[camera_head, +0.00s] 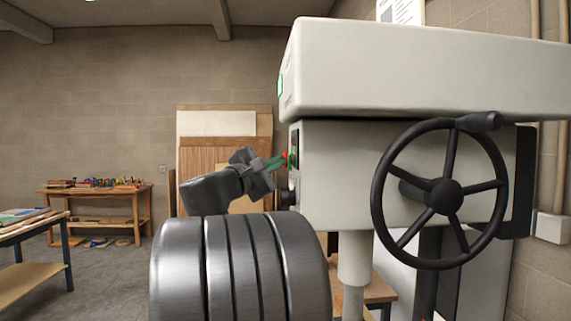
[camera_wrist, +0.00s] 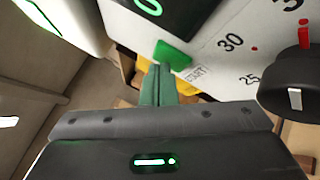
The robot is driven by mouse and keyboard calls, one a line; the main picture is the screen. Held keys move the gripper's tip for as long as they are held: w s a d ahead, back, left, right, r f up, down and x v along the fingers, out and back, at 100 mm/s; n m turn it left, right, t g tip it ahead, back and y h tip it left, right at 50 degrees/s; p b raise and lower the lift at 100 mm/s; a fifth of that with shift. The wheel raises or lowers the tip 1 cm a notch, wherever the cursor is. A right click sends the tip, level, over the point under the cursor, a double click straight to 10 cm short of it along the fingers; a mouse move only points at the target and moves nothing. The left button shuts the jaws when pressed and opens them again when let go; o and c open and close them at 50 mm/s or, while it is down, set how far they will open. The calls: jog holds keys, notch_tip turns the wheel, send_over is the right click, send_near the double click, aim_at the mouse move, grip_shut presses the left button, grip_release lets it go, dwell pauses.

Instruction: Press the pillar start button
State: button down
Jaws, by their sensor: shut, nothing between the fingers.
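The green start button (camera_wrist: 172,55) is on the pale control panel, beside a small label reading START. My gripper (camera_wrist: 156,72) is shut and empty, with its green fingers pointing at the panel. In the wrist view its tips lie right at the button's lower left edge. I cannot tell whether they touch it. In the head view my gripper (camera_head: 283,160) reaches the left side of the grey machine (camera_head: 335,165), where the panel is seen edge-on and the button is hard to make out.
A black knob (camera_wrist: 290,95) and a numbered dial sit right of the button. A small red part (camera_wrist: 304,34) is above the knob. A large black handwheel (camera_head: 444,193) is on the machine. A workbench with tools (camera_head: 98,190) stands far left.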

jog(key=shift+a, duration=0.85)
jog(key=shift+a, duration=0.1)
jog(key=a, duration=0.5)
dwell(0.3)
jog(key=shift+d, duration=0.1)
dwell(0.3)
